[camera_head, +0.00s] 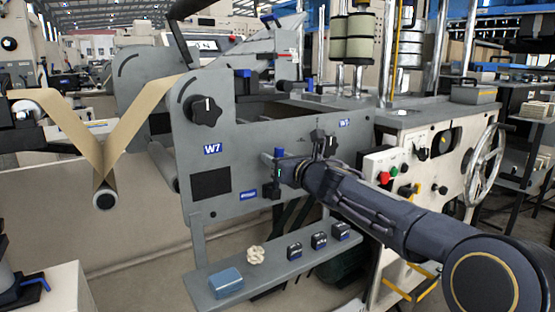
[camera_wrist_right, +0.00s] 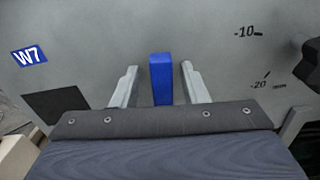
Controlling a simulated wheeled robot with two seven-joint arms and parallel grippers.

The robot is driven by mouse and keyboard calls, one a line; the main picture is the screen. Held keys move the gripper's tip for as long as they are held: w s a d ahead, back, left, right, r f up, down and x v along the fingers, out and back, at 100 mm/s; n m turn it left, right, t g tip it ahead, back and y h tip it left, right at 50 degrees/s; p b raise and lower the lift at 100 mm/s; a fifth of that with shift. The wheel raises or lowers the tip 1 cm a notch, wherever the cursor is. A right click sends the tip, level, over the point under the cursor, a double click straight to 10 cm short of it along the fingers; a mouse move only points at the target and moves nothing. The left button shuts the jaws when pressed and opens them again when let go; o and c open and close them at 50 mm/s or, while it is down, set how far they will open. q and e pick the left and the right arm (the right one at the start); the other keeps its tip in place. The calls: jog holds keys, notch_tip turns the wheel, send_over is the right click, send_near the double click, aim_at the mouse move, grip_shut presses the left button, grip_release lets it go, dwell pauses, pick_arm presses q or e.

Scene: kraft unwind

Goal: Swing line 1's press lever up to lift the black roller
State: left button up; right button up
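A blue lever grip (camera_head: 279,152) stands upright at the front of the grey side plate marked W7 (camera_head: 225,178). It also shows as a blue block (camera_wrist_right: 161,80) in the right wrist view. My right gripper (camera_wrist_right: 160,86) is open, with one finger on each side of the blue block and a narrow gap on both sides. In the head view my right gripper (camera_head: 284,172) is at the plate, and its arm hides part of the lever area. I cannot tell which roller is the black roller. My left gripper is not in view.
Brown paper web (camera_head: 70,125) loops under a roller (camera_head: 104,200) at the left. A black knob (camera_head: 207,111) sits on the plate. A grey shelf (camera_head: 262,291) below holds a blue box (camera_head: 226,282) and several small items. A control panel (camera_head: 387,166) and handwheel (camera_head: 485,165) are at right.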

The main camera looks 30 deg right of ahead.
jog(key=s, duration=0.7)
jog(key=shift+s+d, duration=0.3)
